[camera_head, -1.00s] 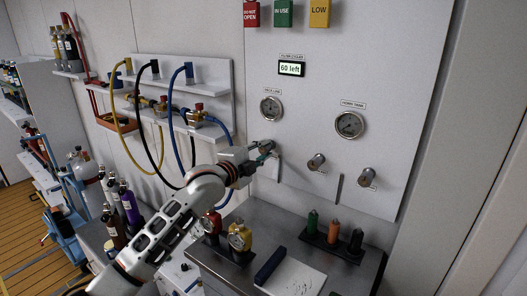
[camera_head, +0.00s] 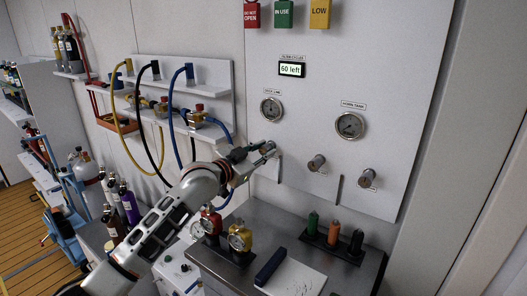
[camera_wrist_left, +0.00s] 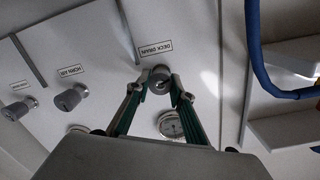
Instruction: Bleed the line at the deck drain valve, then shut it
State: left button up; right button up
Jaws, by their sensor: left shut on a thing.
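The deck drain valve is a round metal knob on the grey wall panel, and its label reads DECK DRAIN upside down in the left wrist view (camera_wrist_left: 160,79). My left gripper (camera_head: 267,149) reaches it from the left in the head view. In the left wrist view its two green-padded fingers (camera_wrist_left: 157,88) stand on either side of the knob, shut on it. The fingers partly hide the knob in the head view. The deck line gauge (camera_head: 271,108) is just above the knob; its reading is too small to tell. My right gripper is not in view.
Two similar knobs, one labelled HORN AIR (camera_wrist_left: 67,100), and the horn tank gauge (camera_head: 350,125) share the panel. A display (camera_head: 291,69) reads 60 left. A bench (camera_head: 229,267) below holds gauges, bottles and a notepad.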

pick_arm(q)
jog(key=n, duration=0.7)
jog(key=shift+f+h, duration=0.1)
jog(key=shift+h, duration=0.3)
jog(key=n, duration=0.6)
jog(key=shift+w+a, duration=0.1)
jog(key=shift+a, duration=0.05)
jog(key=n, duration=0.6)
jog(key=shift+n+t, duration=0.3)
jog(key=shift+n, duration=0.1)
jog(key=n, duration=0.6)
jog(key=shift+f+t, duration=0.1)
jog(key=shift+t, duration=0.3)
jog(key=shift+n, duration=0.4)
jog(key=o, duration=1.1)
